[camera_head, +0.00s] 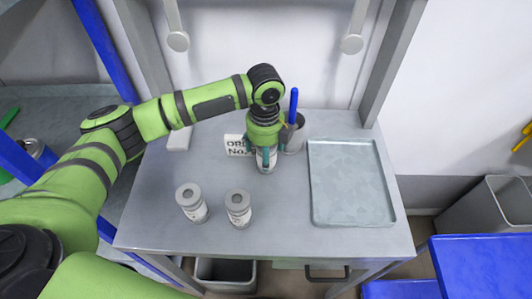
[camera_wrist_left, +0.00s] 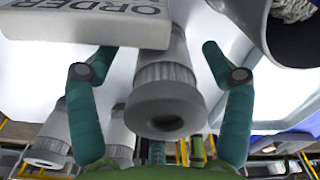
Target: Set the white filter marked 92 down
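A white filter (camera_head: 266,168) with a grey top stands on the grey table, below and between the fingers of my left gripper (camera_head: 266,157). In the left wrist view this filter (camera_wrist_left: 166,90) is between the two teal fingers (camera_wrist_left: 160,52), with a visible gap on each side, so the gripper is open around it. Two more white filters stand upright nearer the front, one at left (camera_head: 192,203) and one at right (camera_head: 238,209). The numbers on the labels are too small to read, so I cannot tell which is 92. My right gripper is not in view.
An order card (camera_head: 234,145) stands just left of the gripper. A metal cup (camera_head: 293,138) with a blue-handled tool is close on its right. An empty grey tray (camera_head: 351,215) lies at the table's right. A bin (camera_head: 225,272) is below the front edge.

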